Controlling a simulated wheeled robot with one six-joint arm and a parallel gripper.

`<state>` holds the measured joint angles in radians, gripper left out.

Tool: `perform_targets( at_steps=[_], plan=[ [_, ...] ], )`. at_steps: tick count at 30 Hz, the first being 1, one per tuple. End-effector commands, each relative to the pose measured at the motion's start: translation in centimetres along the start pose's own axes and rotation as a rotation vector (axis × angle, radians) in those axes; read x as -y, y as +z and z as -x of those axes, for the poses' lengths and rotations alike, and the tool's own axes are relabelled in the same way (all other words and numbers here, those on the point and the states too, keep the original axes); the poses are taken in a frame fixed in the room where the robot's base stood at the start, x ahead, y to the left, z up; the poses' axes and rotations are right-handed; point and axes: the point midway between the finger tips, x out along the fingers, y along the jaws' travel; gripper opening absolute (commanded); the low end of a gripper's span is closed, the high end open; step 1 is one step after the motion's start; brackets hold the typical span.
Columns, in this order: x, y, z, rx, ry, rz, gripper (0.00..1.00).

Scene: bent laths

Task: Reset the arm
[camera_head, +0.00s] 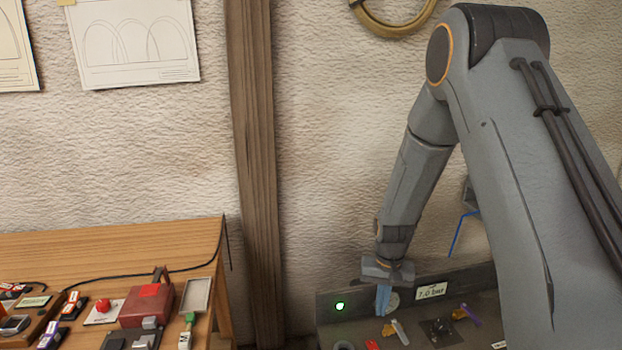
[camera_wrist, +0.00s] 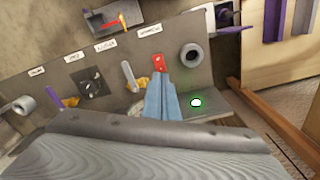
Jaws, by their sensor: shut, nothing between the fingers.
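My arm reaches down from the upper right in the head view, and my gripper (camera_head: 383,305) hangs at its end with light blue fingers pointing down. The fingers are together with nothing visible between them. They overlap a grey panel (camera_head: 362,291) at the lower right in the picture. In the wrist view the blue fingers (camera_wrist: 160,92) are also together, in front of the grey panel (camera_wrist: 60,75).
The panel carries a lit green lamp (camera_head: 340,306), a "7.0 bar" label (camera_head: 431,291) and several levers, including a purple one (camera_head: 469,315). A wooden table (camera_head: 150,240) at left holds a red box (camera_head: 147,305) and small parts. A wooden post (camera_head: 254,170) stands between.

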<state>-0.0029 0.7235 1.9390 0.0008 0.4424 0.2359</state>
Motion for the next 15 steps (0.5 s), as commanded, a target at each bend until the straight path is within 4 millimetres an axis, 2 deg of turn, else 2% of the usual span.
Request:
perform_targets(
  at_steps=[1, 6, 15],
  plan=[
    [-0.2, 0.9, 1.6, -0.009, -0.002, 0.013, 0.00],
    [-1.0, 4.4, 6.1, -0.028, -0.006, 0.065, 0.00],
    [-2.8, 12.1, 11.9, -0.062, -0.011, 0.155, 0.00]
  ],
)
